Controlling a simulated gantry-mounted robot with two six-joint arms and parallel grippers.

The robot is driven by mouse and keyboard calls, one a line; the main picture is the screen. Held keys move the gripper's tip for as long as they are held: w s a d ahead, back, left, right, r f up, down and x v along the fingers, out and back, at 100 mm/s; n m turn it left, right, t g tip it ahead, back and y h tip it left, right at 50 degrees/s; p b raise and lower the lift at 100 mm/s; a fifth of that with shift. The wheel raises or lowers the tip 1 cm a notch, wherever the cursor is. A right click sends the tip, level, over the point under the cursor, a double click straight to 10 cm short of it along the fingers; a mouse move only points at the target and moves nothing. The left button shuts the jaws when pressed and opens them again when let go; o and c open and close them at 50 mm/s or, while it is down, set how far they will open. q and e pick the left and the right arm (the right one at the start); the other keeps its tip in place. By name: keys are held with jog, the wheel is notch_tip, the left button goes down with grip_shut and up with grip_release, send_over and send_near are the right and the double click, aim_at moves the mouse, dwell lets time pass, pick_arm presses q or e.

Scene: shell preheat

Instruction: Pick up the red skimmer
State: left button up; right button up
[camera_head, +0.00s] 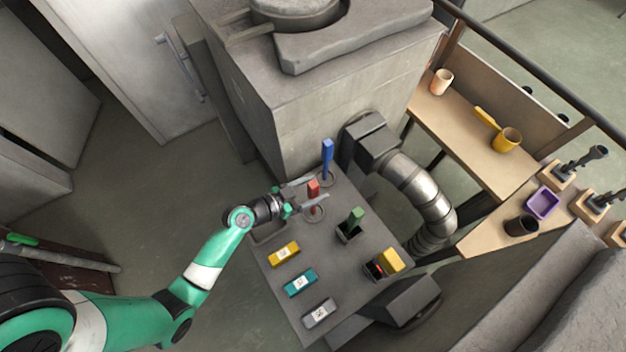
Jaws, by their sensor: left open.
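The red skimmer (313,187) stands upright on the grey table (345,265), its red handle up, near the table's far left part. A thin ring shows on the table around its foot. My left gripper (316,188) reaches in from the left, with its fingers open. In the picture, the red handle shows between the two fingertips; I cannot tell whether either finger touches it. Part of the skimmer's lower end is hidden behind the near finger. My right gripper is not in view.
A blue-handled tool (327,155) stands just behind. A green-handled tool (355,217) and a yellow block (391,260) stand to the right. Yellow (285,253), teal (300,282) and grey (319,313) labelled blocks lie near the front. A large metal duct (425,190) runs alongside.

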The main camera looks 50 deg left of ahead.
pick_arm(q)
jog(key=x, duration=0.3)
jog(key=shift+w, duration=0.1)
grip_shut()
